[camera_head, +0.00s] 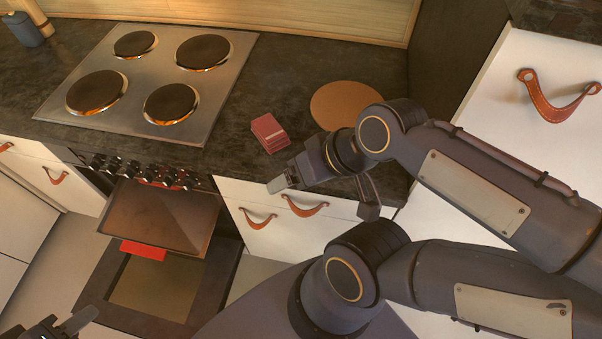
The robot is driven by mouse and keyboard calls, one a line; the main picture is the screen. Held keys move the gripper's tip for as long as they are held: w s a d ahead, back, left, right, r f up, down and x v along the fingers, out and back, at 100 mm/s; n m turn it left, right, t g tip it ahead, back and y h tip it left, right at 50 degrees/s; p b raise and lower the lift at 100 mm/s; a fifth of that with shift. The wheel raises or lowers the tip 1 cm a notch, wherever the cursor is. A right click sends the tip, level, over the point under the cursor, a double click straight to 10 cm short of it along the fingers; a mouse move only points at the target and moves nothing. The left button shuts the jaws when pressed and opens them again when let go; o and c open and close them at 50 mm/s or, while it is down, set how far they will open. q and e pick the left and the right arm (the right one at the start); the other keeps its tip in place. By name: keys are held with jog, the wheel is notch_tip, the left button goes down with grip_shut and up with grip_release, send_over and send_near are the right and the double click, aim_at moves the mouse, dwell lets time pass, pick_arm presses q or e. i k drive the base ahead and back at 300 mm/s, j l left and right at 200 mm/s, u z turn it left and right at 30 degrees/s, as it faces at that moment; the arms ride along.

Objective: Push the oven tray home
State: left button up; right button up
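The oven tray (160,212), a flat brownish metal sheet, sticks out of the oven below the row of knobs. A red strip (143,250) shows at its front edge. The oven door (207,285) is folded down open beneath the tray. My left gripper (65,327) is at the bottom left corner, mostly cut off by the frame, apart from the tray. My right gripper (323,196) is to the right of the tray, by the counter's front edge. Its fingers are spread apart, with nothing visible between them.
The hob (150,75) with its round plates is set in the dark counter (290,70). A red box (269,133) and a round brown board (345,104) lie on the counter. White drawers with leather pulls (258,219) flank the oven. My arm links cover the lower right.

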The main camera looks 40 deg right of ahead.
aim_at(152, 221)
jog(key=k+z, duration=0.45)
jog(key=k+l+z, duration=0.15)
jog(key=z, duration=0.35)
jog(key=j+z, duration=0.45)
jog(key=k+j+z, duration=0.15)
jog(key=j+z, duration=0.25)
jog(key=k+j+z, duration=0.15)
jog(key=j+z, duration=0.3)
jog(key=k+j, duration=0.2)
jog(key=j, duration=0.2)
jog(key=k+j, duration=0.2)
jog(key=j, duration=0.2)
jog(key=k+j, duration=0.25)
jog(key=j, duration=0.1)
